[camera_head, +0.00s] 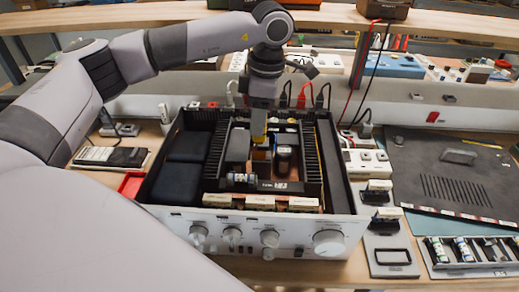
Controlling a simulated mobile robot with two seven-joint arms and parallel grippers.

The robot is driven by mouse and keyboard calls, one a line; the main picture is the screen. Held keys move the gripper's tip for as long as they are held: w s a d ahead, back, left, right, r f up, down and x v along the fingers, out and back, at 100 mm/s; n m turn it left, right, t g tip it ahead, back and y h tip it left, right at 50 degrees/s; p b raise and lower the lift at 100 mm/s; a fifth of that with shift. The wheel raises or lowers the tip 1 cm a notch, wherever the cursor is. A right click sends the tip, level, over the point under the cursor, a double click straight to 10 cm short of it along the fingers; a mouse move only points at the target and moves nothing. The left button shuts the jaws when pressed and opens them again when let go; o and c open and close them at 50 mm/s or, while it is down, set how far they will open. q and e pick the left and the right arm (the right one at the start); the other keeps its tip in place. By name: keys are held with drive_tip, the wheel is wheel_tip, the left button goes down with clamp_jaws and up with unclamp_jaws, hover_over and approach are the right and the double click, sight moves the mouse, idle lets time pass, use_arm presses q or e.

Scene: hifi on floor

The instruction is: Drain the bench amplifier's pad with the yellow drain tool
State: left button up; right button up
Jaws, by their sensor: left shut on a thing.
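The bench amplifier (290,222) stands open on the bench, with its silver front panel and knobs facing me. Inside are black finned heatsinks, dark blocks, capacitors and a brown board area. My left gripper (261,108) reaches down into it from above, near the middle. It is shut on the yellow drain tool (258,129), of which only a short yellow part shows. The tool's tip and the pad are too small and hidden to make out, so I cannot tell whether they touch. My right gripper is not in view.
A multimeter (110,157) and a red tray (131,184) lie left of the amplifier. Red and black leads hang behind. A shelf (450,27) crosses the back.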

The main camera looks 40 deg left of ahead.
use_arm(q)
drive_tip(key=shift+r+p, duration=1.2)
drive_tip(key=shift+r, duration=0.8)
drive_tip(key=shift+f, duration=0.1)
